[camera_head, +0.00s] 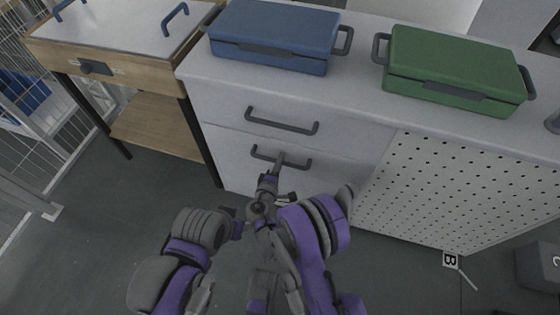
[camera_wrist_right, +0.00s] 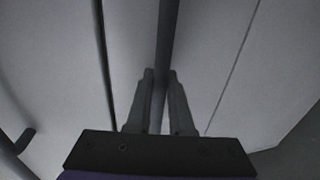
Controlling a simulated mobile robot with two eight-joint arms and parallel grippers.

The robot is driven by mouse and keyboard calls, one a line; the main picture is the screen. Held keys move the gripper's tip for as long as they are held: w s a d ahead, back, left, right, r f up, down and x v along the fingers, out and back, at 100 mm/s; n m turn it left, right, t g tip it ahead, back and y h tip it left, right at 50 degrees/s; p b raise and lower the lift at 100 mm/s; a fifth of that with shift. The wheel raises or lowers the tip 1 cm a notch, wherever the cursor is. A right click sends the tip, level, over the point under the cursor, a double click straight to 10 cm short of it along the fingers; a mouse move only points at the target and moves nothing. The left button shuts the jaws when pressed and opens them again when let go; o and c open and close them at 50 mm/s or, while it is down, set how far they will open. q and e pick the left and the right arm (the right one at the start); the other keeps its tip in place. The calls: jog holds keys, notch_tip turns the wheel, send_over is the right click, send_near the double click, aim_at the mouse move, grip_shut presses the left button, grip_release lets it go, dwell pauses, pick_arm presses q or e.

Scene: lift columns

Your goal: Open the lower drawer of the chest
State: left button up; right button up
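The chest is a white cabinet (camera_head: 220,103) with two drawers at its left end. The lower drawer (camera_head: 225,150) has a dark bar handle (camera_head: 298,164), and its front looks flush with the chest. My right gripper (camera_head: 280,160) is at the middle of this handle. In the right wrist view, the handle (camera_wrist_right: 166,40) runs between the two fingers of my right gripper (camera_wrist_right: 160,75), which are closed tightly against it. My arm hides part of the lower drawer's front. My left gripper is not discernible in the head view.
The upper drawer's handle (camera_head: 282,122) is just above. A blue case (camera_head: 275,35) and a green case (camera_head: 455,65) stand on the chest top. A perforated panel (camera_head: 450,190) is to the right. A wooden workbench (camera_head: 120,70) stands to the left. Grey floor (camera_head: 400,275) is open in front.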

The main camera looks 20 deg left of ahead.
grip_shut()
pick_arm(q)
jog(key=shift+s, duration=0.1)
pick_arm(e)
jog(key=shift+s, duration=0.1)
dwell(1.1)
